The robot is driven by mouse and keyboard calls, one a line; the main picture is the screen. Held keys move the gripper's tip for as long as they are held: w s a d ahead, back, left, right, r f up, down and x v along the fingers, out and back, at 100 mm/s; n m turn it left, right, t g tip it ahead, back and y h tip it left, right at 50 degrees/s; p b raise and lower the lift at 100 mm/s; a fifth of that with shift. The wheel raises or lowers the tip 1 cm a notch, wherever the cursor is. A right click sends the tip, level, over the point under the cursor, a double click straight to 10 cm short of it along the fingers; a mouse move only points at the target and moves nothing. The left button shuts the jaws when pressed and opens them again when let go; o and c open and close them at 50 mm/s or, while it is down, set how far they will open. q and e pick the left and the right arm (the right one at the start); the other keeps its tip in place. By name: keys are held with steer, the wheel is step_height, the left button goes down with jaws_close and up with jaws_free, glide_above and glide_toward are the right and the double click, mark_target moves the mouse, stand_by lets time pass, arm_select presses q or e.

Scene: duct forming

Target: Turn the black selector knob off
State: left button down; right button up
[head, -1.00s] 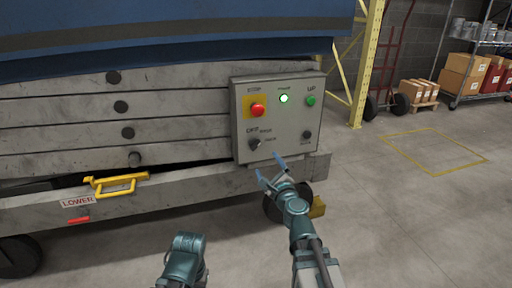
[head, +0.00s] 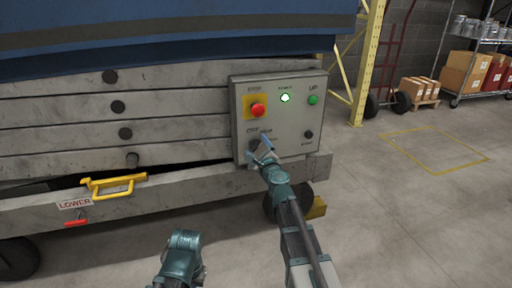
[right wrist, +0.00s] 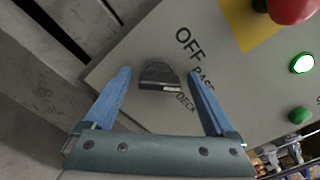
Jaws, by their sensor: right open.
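The black selector knob (right wrist: 160,76) shows in the right wrist view on the grey control panel (right wrist: 130,45), with OFF and other position labels beside it. Its pale pointer mark faces toward the DECK label. My right gripper (right wrist: 160,90) is open, with one blue finger on either side of the knob and a gap visible on both sides. In the head view the right gripper (head: 262,150) is in front of the panel's lower left and mostly hides the knob. My left gripper (head: 185,262) is low in the head view; its fingers do not show clearly.
The panel also carries a red stop button (head: 258,110), a lit power lamp (head: 285,98), a green button (head: 313,100) and a small black control (head: 309,134). A yellow handle (head: 114,185) and a red lever (head: 75,223) are at left. Open floor lies to the right.

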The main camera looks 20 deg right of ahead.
steer(key=c, duration=1.4)
steer(key=shift+n, duration=0.3)
steer(key=n, duration=0.3)
steer(key=shift+n, duration=0.4)
steer(key=shift+a+n, duration=0.1)
steer(key=shift+n, duration=2.1)
steer(key=shift+s, duration=0.1)
steer(key=o, duration=1.4)
